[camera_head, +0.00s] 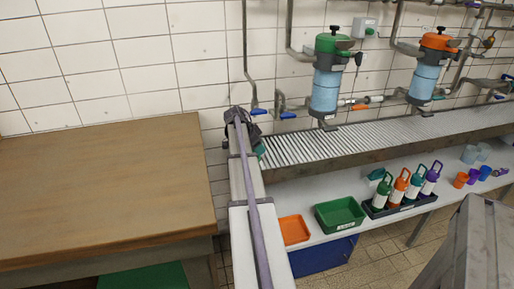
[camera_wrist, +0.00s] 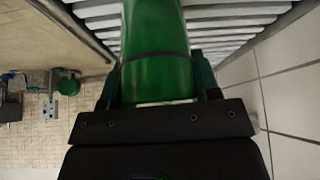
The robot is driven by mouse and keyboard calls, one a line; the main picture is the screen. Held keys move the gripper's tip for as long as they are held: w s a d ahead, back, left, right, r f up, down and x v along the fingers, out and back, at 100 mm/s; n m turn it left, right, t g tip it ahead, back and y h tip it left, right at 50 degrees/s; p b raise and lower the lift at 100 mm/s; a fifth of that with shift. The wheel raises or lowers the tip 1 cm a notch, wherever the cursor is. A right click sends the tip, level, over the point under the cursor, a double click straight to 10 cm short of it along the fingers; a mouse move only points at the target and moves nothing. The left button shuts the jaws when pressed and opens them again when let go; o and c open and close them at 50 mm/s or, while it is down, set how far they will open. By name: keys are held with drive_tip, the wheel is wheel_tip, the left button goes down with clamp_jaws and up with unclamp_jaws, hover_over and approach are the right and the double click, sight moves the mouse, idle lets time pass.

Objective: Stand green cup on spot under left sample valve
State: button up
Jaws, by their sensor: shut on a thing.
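The green cup (camera_wrist: 155,45) fills the top middle of the wrist view, between the two fingers of my gripper (camera_wrist: 157,78), which is shut on it. The slatted drain grate (camera_wrist: 225,22) shows behind the cup; I cannot tell whether the cup touches it. In the head view my gripper (camera_head: 243,122) is at the left end of the grate (camera_head: 330,143), close to the wall, and my arm hides most of it. Just above and right of it are small blue-handled valves (camera_head: 287,115) on the wall pipes. The spot under the left valve cannot be made out.
A green-topped filter (camera_head: 327,75) and an orange-topped filter (camera_head: 427,68) hang over the grate. The shelf below holds an orange tray (camera_head: 294,230), a green bin (camera_head: 340,215), a rack of bottles (camera_head: 402,206) and several cups (camera_head: 461,180). A wooden table (camera_head: 100,190) stands left.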

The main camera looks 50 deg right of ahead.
drive_tip(key=o, duration=0.9)
drive_tip(key=p+v, duration=1)
drive_tip(key=v, duration=0.2)
drive_tip(key=shift+p, duration=0.4)
